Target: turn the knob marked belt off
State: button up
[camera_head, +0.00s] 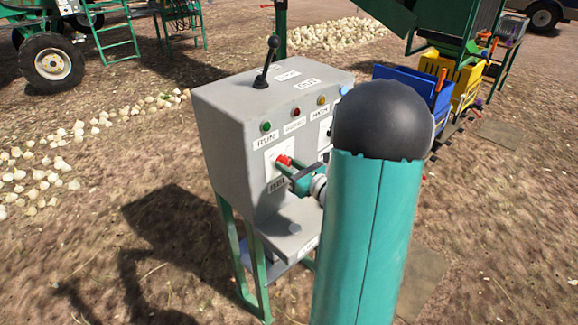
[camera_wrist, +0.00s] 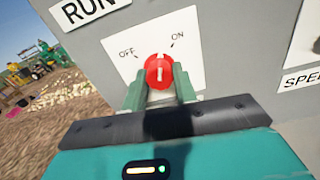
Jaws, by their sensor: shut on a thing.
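The red belt knob (camera_wrist: 159,71) sits on a white plate (camera_wrist: 197,57) marked OFF at the left and ON at the right. Its pale pointer line stands about upright in the wrist view, between the two marks. My gripper (camera_wrist: 160,84) has its two green fingers on either side of the knob, shut on it. In the head view the red knob (camera_head: 284,160) shows at the tip of my gripper (camera_head: 291,168) on the grey control box (camera_head: 228,140). The label below the knob is partly hidden by my gripper.
A black lever (camera_head: 266,62) stands on top of the box. Green, red and yellow lights sit above the knob. My arm hides the box's right side. Blue crates (camera_head: 405,85) and a yellow crate (camera_head: 460,75) stand behind at the right. Onions (camera_head: 40,170) lie on the ground at the left.

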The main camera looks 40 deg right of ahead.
jog(key=n, duration=1.2)
jog(key=shift+d+n, duration=0.1)
jog(key=shift+n, duration=0.3)
dwell(0.3)
jog(key=o, duration=1)
jog(key=s, duration=1.4)
jog(key=shift+d, duration=0.15)
jog(key=shift+w, duration=0.1)
